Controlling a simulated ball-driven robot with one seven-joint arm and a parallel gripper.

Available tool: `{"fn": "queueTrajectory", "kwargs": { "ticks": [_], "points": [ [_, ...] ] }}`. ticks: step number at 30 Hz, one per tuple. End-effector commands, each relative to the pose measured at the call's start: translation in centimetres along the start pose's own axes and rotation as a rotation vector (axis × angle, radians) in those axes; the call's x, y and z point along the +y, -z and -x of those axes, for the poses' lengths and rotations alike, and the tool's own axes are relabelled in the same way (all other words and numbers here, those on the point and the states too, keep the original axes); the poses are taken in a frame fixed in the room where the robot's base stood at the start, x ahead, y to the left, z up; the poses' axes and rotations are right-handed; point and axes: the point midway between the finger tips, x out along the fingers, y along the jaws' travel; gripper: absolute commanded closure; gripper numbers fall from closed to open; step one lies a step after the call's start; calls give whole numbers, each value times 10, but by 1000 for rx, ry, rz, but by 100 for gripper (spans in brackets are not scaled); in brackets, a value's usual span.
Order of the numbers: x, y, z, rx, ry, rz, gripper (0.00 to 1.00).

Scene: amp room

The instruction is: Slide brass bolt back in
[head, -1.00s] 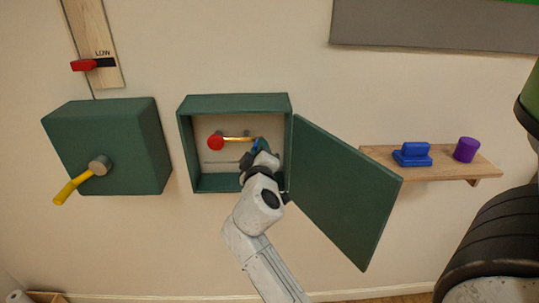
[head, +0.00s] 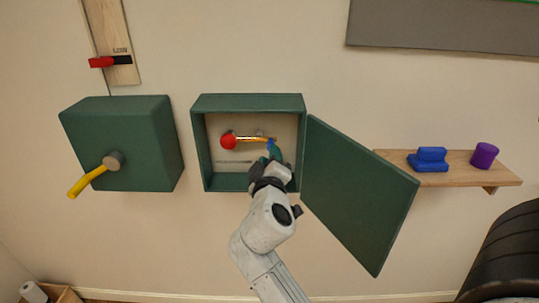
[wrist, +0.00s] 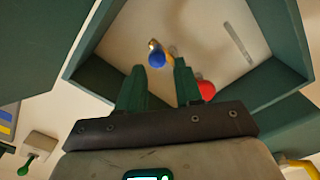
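The brass bolt (head: 253,138) lies sideways inside the open green wall box (head: 248,102). A red ball (head: 228,142) shows at its left end in the head view, and a blue knob (wrist: 156,58) shows by its right part. My gripper (wrist: 160,68) is at the right side of the box opening, its two green fingers apart. In the wrist view the blue knob appears between and just beyond the fingertips; I cannot tell whether they touch it. The red ball (wrist: 206,90) is partly hidden behind the right finger.
The box door (head: 360,195) hangs open to the right. A wooden shelf (head: 470,172) at the right holds a blue block (head: 430,160) and a purple cylinder (head: 484,155).

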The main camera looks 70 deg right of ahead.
Motion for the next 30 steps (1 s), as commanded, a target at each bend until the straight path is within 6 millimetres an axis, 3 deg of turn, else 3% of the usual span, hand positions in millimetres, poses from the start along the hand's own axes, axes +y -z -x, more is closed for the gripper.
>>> {"fn": "queueTrajectory", "kwargs": {
  "ticks": [6, 12, 30],
  "points": [
    [-3, 0, 43, 4, 2, 0, 65],
    [-2, 0, 66, 3, 2, 1, 65],
    [-1, 1, 71, 2, 1, 0, 65]
  ]
}}
